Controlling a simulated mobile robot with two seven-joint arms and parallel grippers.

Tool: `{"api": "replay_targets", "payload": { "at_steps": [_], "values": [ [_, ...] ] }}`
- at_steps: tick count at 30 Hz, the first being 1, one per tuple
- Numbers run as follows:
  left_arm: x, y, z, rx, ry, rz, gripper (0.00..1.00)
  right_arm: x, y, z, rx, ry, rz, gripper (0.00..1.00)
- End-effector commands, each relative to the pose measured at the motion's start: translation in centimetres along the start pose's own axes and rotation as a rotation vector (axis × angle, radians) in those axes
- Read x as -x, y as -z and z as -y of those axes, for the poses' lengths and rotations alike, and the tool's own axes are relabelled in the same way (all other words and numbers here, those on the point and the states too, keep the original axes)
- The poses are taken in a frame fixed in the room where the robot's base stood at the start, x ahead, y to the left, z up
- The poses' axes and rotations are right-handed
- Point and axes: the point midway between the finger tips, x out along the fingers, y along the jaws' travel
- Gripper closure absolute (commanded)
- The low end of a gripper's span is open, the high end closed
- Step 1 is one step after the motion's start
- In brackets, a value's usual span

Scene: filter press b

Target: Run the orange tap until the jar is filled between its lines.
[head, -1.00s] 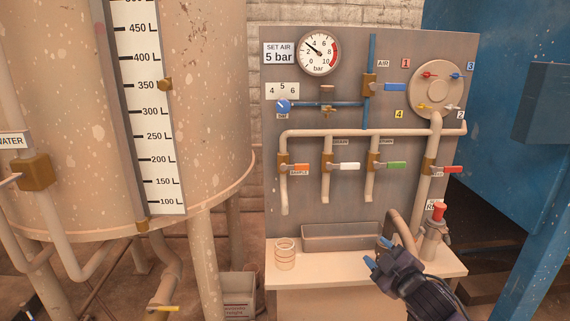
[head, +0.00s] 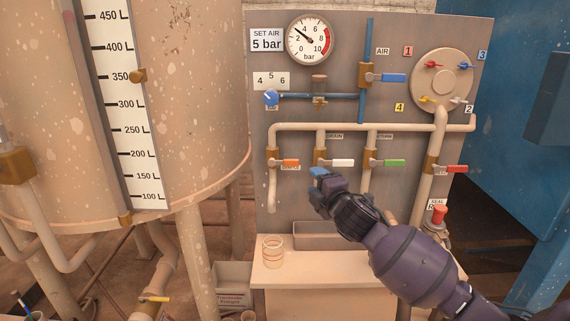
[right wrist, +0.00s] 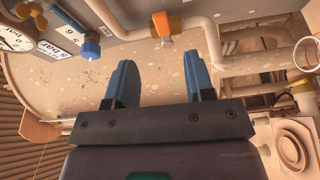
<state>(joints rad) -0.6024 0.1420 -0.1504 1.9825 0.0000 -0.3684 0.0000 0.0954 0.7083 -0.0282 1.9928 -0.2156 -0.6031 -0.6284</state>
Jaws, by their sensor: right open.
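The orange tap (head: 291,163) is on the leftmost down pipe of the panel, its handle pointing right. It also shows in the right wrist view (right wrist: 164,42), ahead of the fingers. The clear jar (head: 273,252) stands upright on the shelf below that pipe's outlet. It has reddish lines around it, and I see no clear sign of liquid inside. My right gripper (head: 319,178) is open and empty, just right of and below the orange handle, near the white tap. Its two blue fingers are spread in the right wrist view (right wrist: 159,85). My left gripper is not in view.
White (head: 343,163), green (head: 394,163) and red (head: 456,169) tap handles stand to the right on the panel. A metal trough (head: 312,230) sits behind the jar's right side. A large tank (head: 200,120) fills the left.

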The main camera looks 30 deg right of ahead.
Motion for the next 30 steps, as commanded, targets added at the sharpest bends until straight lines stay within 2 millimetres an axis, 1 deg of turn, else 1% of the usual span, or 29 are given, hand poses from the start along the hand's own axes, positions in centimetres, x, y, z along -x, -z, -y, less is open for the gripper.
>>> {"api": "replay_targets", "payload": {
  "at_steps": [5,8,21,25,30],
  "values": [
    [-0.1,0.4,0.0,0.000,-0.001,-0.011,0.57,-0.4,-0.1,0.1,0.051,0.004,0.005,0.51],
    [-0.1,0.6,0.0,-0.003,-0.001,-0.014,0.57,-1.2,-0.1,0.1,0.051,0.004,0.005,0.51],
    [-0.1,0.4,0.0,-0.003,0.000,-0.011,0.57,-8.1,-0.1,0.1,0.049,0.003,0.005,0.51],
    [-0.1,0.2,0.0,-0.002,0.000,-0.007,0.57,-9.5,-0.1,0.1,0.049,0.004,0.004,0.51],
    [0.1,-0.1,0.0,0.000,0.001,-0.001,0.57,-10.6,-0.1,0.1,0.048,0.004,0.003,0.51]
  ]
}}
